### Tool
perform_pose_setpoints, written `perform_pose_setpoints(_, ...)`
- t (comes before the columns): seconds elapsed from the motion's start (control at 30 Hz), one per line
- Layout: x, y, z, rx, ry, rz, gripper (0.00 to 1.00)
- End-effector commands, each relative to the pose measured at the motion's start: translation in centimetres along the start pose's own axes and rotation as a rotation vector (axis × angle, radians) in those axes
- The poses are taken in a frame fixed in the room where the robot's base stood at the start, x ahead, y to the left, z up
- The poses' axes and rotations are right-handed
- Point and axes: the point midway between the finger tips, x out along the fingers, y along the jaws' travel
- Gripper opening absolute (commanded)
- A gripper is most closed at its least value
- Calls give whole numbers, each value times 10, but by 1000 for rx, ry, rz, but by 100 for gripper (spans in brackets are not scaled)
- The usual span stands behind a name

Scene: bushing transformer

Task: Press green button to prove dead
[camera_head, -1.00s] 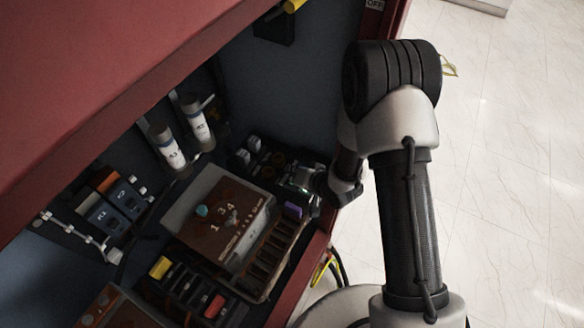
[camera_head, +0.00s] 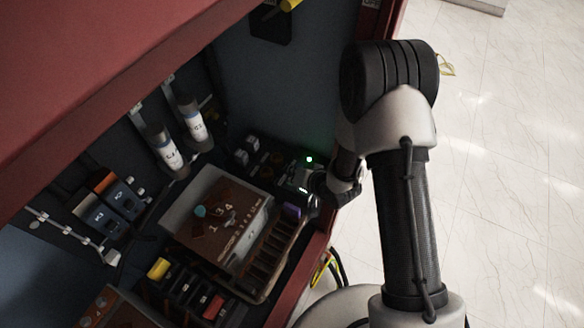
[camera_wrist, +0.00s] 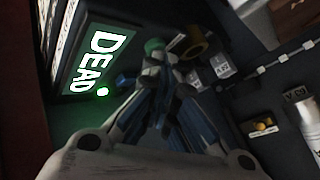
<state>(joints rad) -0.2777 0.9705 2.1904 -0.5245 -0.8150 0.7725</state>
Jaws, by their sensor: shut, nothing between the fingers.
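A round green button (camera_wrist: 154,46) shows at the tips of my gripper (camera_wrist: 158,62) in the wrist view. The fingers are shut with nothing between them. The tips overlap the button's lower edge in the picture; I cannot tell whether they touch it. In the head view a green light (camera_head: 309,160) glows at the cabinet's right side, by my gripper (camera_head: 305,183). The button cannot be made out there.
The red cabinet's edge (camera_head: 318,262) runs close beside my arm. Yellow-green cables (camera_head: 322,272) hang by the edge. The floor at right is clear.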

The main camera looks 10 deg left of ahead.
Motion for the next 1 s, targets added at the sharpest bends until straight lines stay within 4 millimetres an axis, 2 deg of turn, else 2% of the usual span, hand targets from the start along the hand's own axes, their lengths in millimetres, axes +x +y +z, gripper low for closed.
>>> perform_pose_setpoints(0.2, -8, -9, -8, -1, 1, -1, 0)
perform_pose_setpoints(0.63, -10, -10, -10, 0, 1, -1, 0)
perform_pose_setpoints(1.0, -34, -29, -28, 0, 2, -2, 0)
